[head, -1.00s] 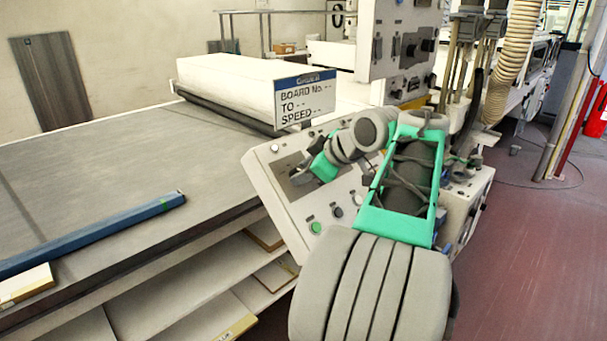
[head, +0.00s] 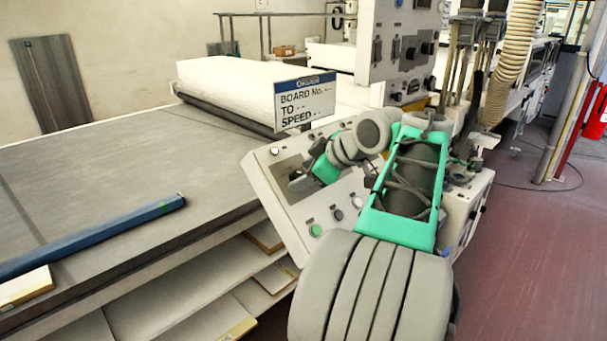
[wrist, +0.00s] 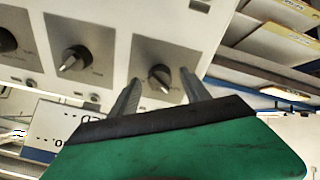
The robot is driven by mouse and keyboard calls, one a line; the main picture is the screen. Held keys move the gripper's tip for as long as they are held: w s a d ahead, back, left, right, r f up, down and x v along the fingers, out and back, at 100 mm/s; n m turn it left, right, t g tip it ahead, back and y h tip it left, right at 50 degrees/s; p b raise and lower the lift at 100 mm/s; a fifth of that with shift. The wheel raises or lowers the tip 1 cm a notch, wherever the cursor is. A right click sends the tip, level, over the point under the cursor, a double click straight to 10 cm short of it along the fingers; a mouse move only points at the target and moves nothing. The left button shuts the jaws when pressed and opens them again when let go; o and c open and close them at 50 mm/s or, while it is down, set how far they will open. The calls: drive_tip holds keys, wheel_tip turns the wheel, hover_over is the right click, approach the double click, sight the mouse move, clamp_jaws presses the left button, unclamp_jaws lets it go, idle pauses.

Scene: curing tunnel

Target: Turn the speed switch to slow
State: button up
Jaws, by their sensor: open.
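The sloped control panel (head: 262,193) stands at the end of the long table in the head view. In the wrist view, a row of dark rotary knobs with light pointers sits on grey plates. My gripper (wrist: 160,77) is open, with one finger on each side of the rightmost knob (wrist: 158,79). Its pointer aims down and slightly right; whether the fingers touch it I cannot tell. The middle knob (wrist: 75,59) points down-left, and a third knob (wrist: 6,40) is cut by the left edge. The labels are too small to read, so I cannot tell which is the speed switch.
A green button (head: 315,230) and dark buttons sit low on the panel. A sign (head: 305,103) reading BOARD No., TO, SPEED stands behind it. A blue bar (head: 95,236) lies on the table (head: 110,165). A taller cabinet (head: 405,45) rises behind.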

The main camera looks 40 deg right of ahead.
drive_tip(key=p+v, duration=0.1)
drive_tip(key=v, duration=0.6)
